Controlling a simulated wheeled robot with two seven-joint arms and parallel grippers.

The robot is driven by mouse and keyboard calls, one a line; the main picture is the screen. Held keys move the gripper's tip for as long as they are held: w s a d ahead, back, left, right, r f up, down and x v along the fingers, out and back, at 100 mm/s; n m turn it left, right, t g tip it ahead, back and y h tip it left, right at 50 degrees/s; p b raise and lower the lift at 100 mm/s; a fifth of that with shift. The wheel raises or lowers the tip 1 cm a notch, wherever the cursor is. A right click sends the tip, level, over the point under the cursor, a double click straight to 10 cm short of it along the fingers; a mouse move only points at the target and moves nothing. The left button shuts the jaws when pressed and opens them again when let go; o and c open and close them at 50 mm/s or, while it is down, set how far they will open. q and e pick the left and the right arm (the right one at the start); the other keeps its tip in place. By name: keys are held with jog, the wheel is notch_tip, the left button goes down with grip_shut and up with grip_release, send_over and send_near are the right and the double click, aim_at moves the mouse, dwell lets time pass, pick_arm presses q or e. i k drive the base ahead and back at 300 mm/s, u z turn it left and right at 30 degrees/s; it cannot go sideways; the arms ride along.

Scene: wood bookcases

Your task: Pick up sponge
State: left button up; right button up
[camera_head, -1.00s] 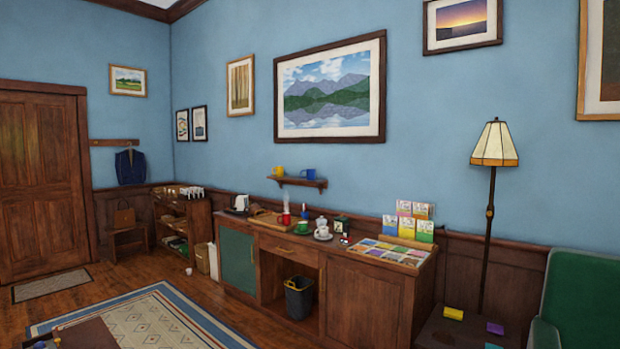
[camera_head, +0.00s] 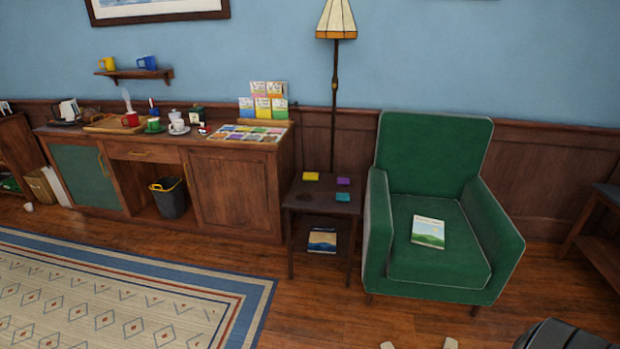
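Three small flat blocks lie on top of the dark wood side table (camera_head: 300,207): a yellow block (camera_head: 311,177), a purple block (camera_head: 343,181) and a teal block (camera_head: 343,197). They have a sponge-like shape, but I cannot tell which is the sponge. The yellow one lies near the table's back left, and the other two lie near its right side. Two pale tips show apart at the bottom edge, right of the middle; I cannot tell surely whether they are my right gripper's fingers. My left gripper is not in view. No gripper is at the blocks.
A green armchair (camera_head: 430,265) with a book (camera_head: 428,232) stands right of the side table. A floor lamp (camera_head: 335,100) rises behind it. A wood cabinet (camera_head: 235,190) stands to the left. A dark object (camera_head: 560,336) shows at bottom right. The floor before the table is clear.

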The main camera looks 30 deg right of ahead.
aim_at(307, 176)
jog(key=z, duration=0.2)
jog(key=i, duration=0.45)
jog(key=z, duration=0.8)
jog(key=i, duration=2.5)
jog(key=u, duration=0.45)
